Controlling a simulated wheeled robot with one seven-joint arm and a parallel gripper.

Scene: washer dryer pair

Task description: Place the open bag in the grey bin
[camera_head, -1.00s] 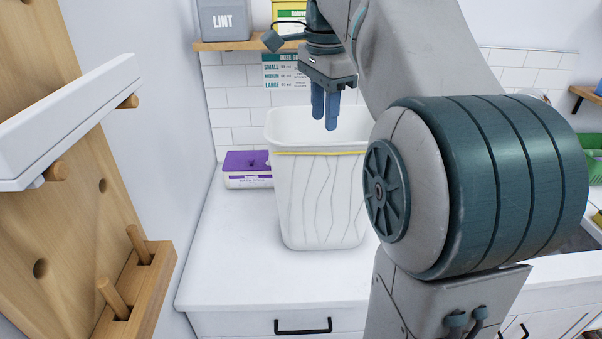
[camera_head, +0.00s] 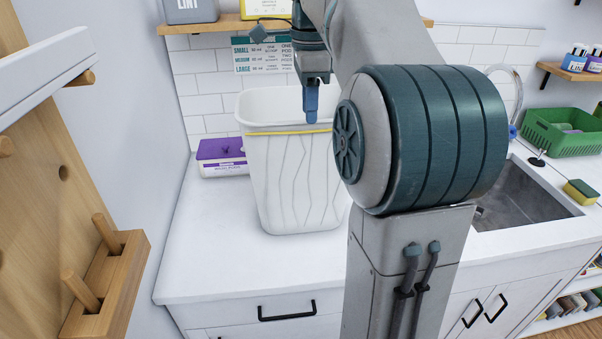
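A white, tapering open bag (camera_head: 291,185) with creased sides and a yellow band stands upright on the white counter (camera_head: 215,265), its wide mouth facing up. My gripper (camera_head: 310,115) points down, its blue fingers overlapping the right part of the mouth in this view, just above the yellow band. The fingers look edge-on, one behind the other, so I cannot tell whether they are apart or touch the rim. A grey bin marked LINT (camera_head: 192,11) sits on the wooden shelf at the upper left, its top cut off. The bag's right edge is hidden behind my arm.
A purple-lidded box (camera_head: 220,157) stands left of the bag. A wooden peg rack (camera_head: 105,285) fills the left foreground. At right are a sink (camera_head: 525,195), a green basket (camera_head: 562,133) and a sponge (camera_head: 580,192). The counter in front of the bag is clear.

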